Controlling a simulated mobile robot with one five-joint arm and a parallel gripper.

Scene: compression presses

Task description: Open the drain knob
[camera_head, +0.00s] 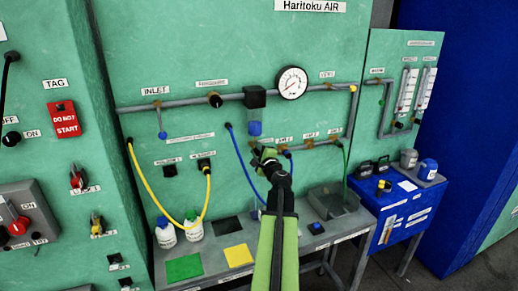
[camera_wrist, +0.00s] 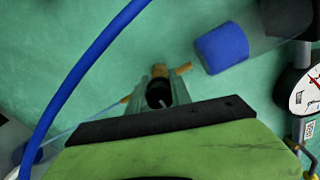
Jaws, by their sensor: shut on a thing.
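A small black knob (camera_wrist: 158,92) with brass fittings shows between the two fingers in the wrist view. My gripper (camera_wrist: 160,88) is shut on this knob, with one finger on each side. In the head view my gripper (camera_head: 263,153) is at the panel, just below the clear filter bowl with its blue end (camera_head: 255,128), and it hides the knob there. No label naming the knob as the drain can be read. The blue-ended bowl (camera_wrist: 222,48) is up and to the right of the fingers in the wrist view, apart from them.
A blue hose (camera_head: 240,160) hangs close to the left of my gripper and crosses the wrist view. A round gauge (camera_head: 292,82) and the grey pipe (camera_head: 183,102) are above. Bottles (camera_head: 165,232), coloured mats and a grey tray (camera_head: 345,207) are on the bench below.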

